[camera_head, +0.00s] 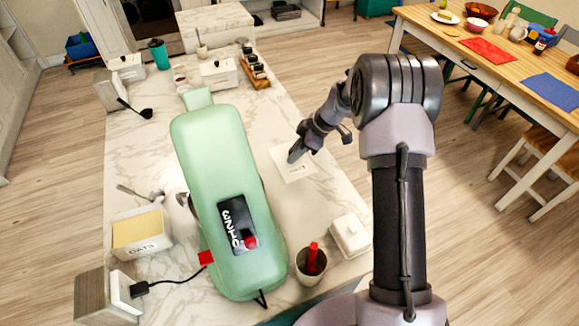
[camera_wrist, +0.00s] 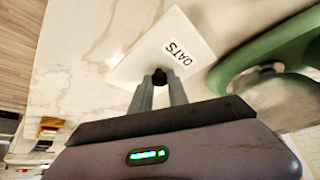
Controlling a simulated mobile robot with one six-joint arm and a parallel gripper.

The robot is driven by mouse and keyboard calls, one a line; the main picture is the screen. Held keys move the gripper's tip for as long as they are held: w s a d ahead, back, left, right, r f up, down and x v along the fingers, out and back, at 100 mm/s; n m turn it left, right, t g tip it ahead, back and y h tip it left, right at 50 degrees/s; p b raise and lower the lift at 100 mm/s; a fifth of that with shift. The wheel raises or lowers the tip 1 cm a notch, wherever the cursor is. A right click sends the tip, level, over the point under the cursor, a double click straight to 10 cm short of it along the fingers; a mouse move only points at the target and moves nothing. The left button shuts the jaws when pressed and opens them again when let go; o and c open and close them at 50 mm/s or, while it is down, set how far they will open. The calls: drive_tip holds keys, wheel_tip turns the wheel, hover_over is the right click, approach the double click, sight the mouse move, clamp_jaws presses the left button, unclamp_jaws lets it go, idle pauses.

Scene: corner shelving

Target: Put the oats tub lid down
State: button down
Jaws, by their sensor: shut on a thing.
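The oats tub lid (camera_head: 298,173) is a white square plate with an OATS label, over the right side of the marble counter. It also shows in the wrist view (camera_wrist: 146,62), with a dark knob at its middle. My gripper (camera_head: 294,155) is shut on that knob, and its two fingers (camera_wrist: 160,80) meet there in the wrist view. The lid looks roughly flat; I cannot tell whether it touches the counter. The oats tub (camera_head: 148,252) stands uncovered at the counter's left, with pale oats inside.
A green stand mixer (camera_head: 215,175) stands on the marble counter (camera_head: 150,170), between tub and lid. A white butter dish (camera_head: 350,237) and a cup with a red handle (camera_head: 311,263) stand at the front right. Canisters and a spice rack (camera_head: 255,70) stand behind. Bare marble surrounds the lid.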

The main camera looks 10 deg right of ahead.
wheel_tip(320, 180, down, 5)
drive_tip(key=shift+r+b, duration=0.15)
drive_tip(key=shift+b, duration=0.45)
drive_tip(key=shift+f, duration=0.2)
drive_tip(key=c, duration=1.3)
unclamp_jaws()
drive_tip(key=shift+a+r, duration=0.1)
